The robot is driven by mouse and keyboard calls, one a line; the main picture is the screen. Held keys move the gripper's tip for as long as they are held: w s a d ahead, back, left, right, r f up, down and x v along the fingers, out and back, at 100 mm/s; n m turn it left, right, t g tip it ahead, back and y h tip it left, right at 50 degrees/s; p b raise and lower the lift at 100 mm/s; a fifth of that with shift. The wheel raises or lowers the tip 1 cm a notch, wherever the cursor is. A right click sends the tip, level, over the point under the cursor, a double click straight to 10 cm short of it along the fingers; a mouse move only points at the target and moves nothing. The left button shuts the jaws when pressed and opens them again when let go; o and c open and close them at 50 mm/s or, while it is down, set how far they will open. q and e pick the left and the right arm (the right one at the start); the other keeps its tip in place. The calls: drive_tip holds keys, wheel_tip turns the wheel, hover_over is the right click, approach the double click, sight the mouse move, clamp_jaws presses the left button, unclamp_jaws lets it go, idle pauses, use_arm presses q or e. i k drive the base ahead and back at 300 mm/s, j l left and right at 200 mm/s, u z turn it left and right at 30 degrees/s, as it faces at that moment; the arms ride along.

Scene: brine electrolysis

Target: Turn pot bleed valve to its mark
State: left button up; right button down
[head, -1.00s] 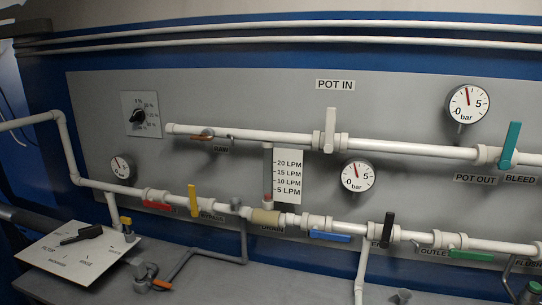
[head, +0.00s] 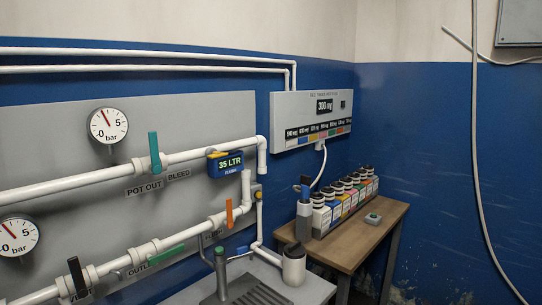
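A valve with an upright teal handle (head: 154,151) sits on the upper white pipe, above the "POT OUT" label (head: 143,187) and the "BLEED" label (head: 178,174). A small yellow part (head: 218,154) shows on top of the blue "35 LTR" flush meter (head: 228,164), right of the teal handle. I cannot tell for sure which of these belongs to the bleed label. No mark for a valve position can be made out. Neither of my grippers is in view.
A gauge (head: 108,125) hangs left of the teal handle. The lower pipe carries an orange handle (head: 229,213), a green handle (head: 166,255) and a black handle (head: 76,274). A wooden table (head: 365,233) with several bottles stands at the right below a test panel (head: 310,105).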

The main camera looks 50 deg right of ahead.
sight(215, 155)
drive_tip(key=z, duration=1.25)
drive_tip(key=i+z, duration=0.15)
drive_tip(key=z, duration=0.2)
drive_tip(key=i+j+z, duration=0.15)
drive_tip(key=z, duration=0.2)
drive_tip(key=i+j+z, duration=0.1)
drive_tip(key=z, duration=0.25)
